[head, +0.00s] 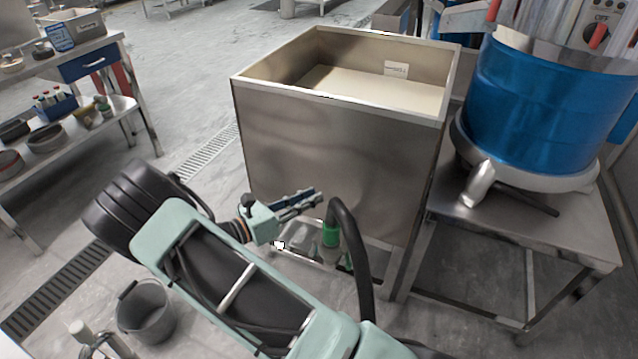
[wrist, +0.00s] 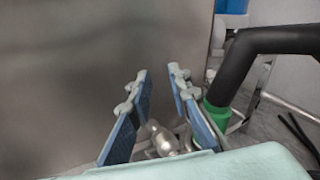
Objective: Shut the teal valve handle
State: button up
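My gripper (head: 300,203) is in front of the steel bin, low near its base. In the wrist view its two blue-padded fingers (wrist: 160,85) stand apart with a gap between them. A silvery metal fitting (wrist: 161,139) shows low between the fingers, partly hidden by them and by my gripper's body; I cannot tell whether it is part of the valve. A bright green collar (wrist: 217,113) on a black hose is just right of the right finger; it also shows in the head view (head: 331,236). I cannot make out a separate teal valve handle in either view.
The steel bin (head: 340,150) stands directly ahead of the gripper. The black hose (head: 355,250) curves close on the right. A blue drum (head: 540,105) stands on a metal table (head: 590,230) at right. A grey bucket (head: 146,312) is on the floor at lower left.

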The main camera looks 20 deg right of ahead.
jog(key=d+r+m+g, duration=0.2)
jog(key=d+r+m, duration=0.1)
jog(key=r, duration=0.2)
jog(key=shift+s, duration=0.25)
jog(key=shift+r, duration=0.15)
